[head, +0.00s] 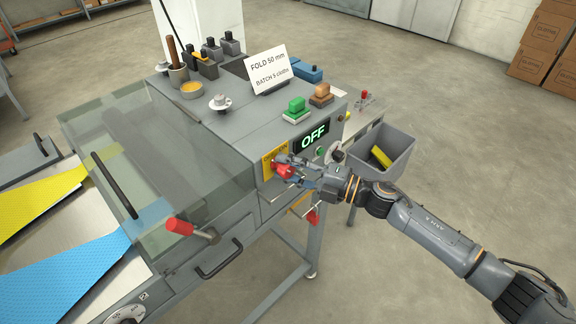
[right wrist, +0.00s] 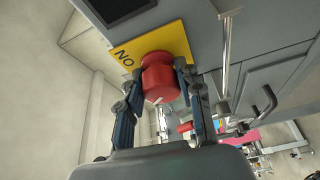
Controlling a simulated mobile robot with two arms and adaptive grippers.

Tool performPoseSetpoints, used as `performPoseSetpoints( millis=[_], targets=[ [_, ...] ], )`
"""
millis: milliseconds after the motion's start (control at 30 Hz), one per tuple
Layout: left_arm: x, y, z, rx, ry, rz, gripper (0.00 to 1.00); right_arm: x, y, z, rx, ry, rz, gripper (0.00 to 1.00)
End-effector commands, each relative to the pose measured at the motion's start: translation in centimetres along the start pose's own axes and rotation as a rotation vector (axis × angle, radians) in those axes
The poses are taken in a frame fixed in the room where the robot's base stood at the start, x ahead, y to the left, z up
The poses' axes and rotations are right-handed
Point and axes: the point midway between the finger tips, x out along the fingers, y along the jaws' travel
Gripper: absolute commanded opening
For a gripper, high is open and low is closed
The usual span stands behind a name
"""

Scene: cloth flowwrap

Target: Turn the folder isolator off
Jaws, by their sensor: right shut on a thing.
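The folder machine (head: 225,130) stands in the middle of the head view. Its isolator is a red knob (head: 284,170) on a yellow plate (head: 268,163) on the machine's front side. My right gripper (head: 286,172) is at the knob, with its fingers on either side of it. In the right wrist view the red knob (right wrist: 160,78) sits between the two fingers of my right gripper (right wrist: 158,95), which is shut on it. The yellow plate (right wrist: 150,52) there shows the letters "NO". A display (head: 313,137) beside the isolator reads "OFF". My left gripper is not in view.
A grey bin (head: 383,150) with a yellow item stands right of the machine, near my right arm. A clear guard (head: 160,150) covers the folding bed at left. A red-tipped lever (head: 190,229) and a black handle (head: 218,260) stick out at the front.

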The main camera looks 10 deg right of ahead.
Motion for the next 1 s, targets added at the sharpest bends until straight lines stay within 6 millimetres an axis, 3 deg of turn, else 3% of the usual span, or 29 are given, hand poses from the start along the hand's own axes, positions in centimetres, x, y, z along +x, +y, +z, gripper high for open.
performPoseSetpoints(
  millis=[300, 833, 867, 933, 1000],
  targets=[
    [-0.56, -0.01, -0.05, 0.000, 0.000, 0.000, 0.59, 0.02, 0.05, -0.04, -0.103, 0.000, -0.043, 0.04],
    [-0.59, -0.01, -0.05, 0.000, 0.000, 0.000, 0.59, 0.00, -0.05, -0.04, -0.122, 0.001, -0.051, 0.04],
    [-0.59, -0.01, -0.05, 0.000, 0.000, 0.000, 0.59, 0.00, -0.05, -0.04, -0.122, 0.001, -0.051, 0.41],
    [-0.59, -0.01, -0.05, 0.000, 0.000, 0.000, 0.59, 0.00, -0.04, -0.03, -0.121, 0.001, -0.051, 0.56],
    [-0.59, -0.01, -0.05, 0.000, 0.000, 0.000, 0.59, 0.00, -0.03, -0.03, -0.120, 0.000, -0.051, 0.59]
  ],
)
